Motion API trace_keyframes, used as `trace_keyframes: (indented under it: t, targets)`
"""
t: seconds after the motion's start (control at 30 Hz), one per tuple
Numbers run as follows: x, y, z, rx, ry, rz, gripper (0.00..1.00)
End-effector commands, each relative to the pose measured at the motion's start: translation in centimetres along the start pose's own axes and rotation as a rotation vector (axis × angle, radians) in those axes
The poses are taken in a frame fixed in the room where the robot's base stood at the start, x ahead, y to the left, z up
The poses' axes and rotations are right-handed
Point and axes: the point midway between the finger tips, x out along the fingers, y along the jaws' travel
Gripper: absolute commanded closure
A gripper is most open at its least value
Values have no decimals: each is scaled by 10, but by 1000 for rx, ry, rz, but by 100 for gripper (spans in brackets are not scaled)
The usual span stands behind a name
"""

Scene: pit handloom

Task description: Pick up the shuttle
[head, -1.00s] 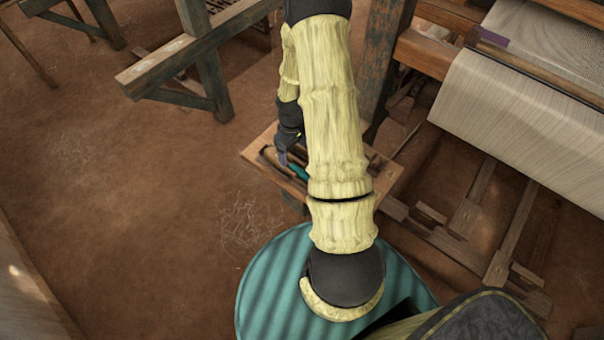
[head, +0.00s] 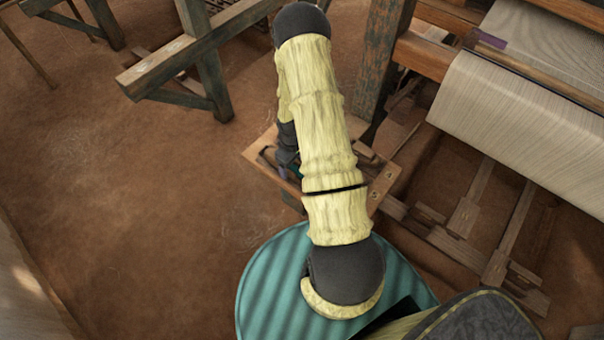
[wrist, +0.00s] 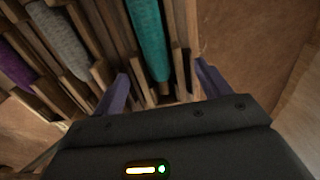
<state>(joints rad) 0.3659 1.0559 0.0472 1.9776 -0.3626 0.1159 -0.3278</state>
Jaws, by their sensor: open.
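The shuttle appears to be the wooden piece wound with teal yarn (wrist: 148,35) in the wrist view, lying among similar pieces in a wooden tray (head: 382,186). A bit of teal also shows in the head view (head: 296,169), mostly hidden by my arm. My gripper (wrist: 161,72) is open and empty, low over the tray's near end. Its two purple fingers stand on either side of the teal piece's near end. I cannot tell whether they touch anything.
In the wrist view, a grey-wound piece (wrist: 60,40) and a purple-wound piece (wrist: 15,70) lie left of the teal one, between wooden strips. The loom's cloth (head: 520,120) and a timber post (head: 382,60) stand right. Bare floor (head: 120,220) is free at left.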

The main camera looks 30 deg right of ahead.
Motion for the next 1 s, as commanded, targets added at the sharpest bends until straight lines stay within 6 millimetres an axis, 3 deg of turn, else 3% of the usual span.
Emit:
trace_keyframes:
  t: [0.57,0.87,1.0]
  targets:
    - [3,1,1,2,0,0,24]
    - [3,1,1,2,0,0,80]
    - [3,1,0,2,0,0,80]
